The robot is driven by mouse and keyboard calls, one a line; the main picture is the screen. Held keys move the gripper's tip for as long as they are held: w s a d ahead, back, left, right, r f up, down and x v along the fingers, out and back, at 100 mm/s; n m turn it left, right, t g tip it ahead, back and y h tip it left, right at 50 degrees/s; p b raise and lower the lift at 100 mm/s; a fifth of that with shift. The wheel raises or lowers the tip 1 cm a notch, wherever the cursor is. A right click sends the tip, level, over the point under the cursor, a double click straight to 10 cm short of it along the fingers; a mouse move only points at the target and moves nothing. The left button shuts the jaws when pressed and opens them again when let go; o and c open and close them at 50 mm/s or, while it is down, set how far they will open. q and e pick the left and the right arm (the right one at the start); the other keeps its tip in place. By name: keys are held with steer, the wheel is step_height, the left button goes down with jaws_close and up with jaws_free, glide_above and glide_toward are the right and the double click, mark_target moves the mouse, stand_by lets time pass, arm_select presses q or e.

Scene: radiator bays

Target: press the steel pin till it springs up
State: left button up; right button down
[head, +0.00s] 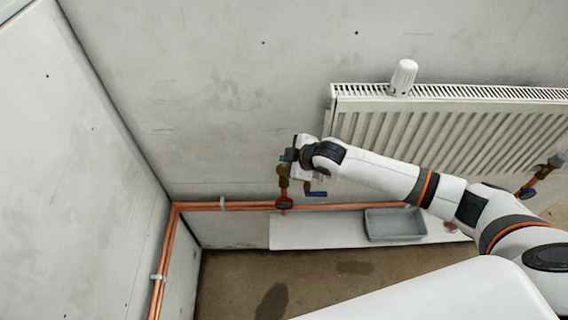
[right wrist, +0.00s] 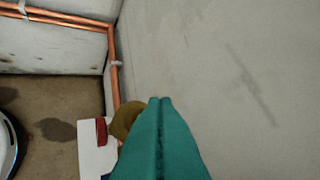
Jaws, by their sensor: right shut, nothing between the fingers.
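My right gripper (head: 286,157) is at the upper end of the brass valve (head: 283,179) left of the radiator. Its teal fingers (right wrist: 160,140) are shut together with nothing between them. In the right wrist view the fingers partly cover the round brass valve body (right wrist: 124,119). I cannot make out the steel pin in either view; the gripper and wrist hide the valve's end. I cannot tell whether the fingertips touch it. My left gripper is not in view.
The white radiator (head: 450,135) hangs on the wall, with a white valve head (head: 403,78) on its top. A blue lever (head: 316,193) is beside the valve. Copper pipes (head: 240,206) run along the wall. A grey tray (head: 395,225) rests on a white board (head: 320,230).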

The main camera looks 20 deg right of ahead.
steer(key=shift+f, duration=0.1)
steer(key=shift+f, duration=0.3)
steer(key=shift+f, duration=0.45)
stand_by(1.0)
steer(key=shift+r+p, duration=0.7)
steer(key=shift+r, duration=0.1)
step_height(320, 180, up, 5)
steer(key=p, duration=0.5)
stand_by(0.6)
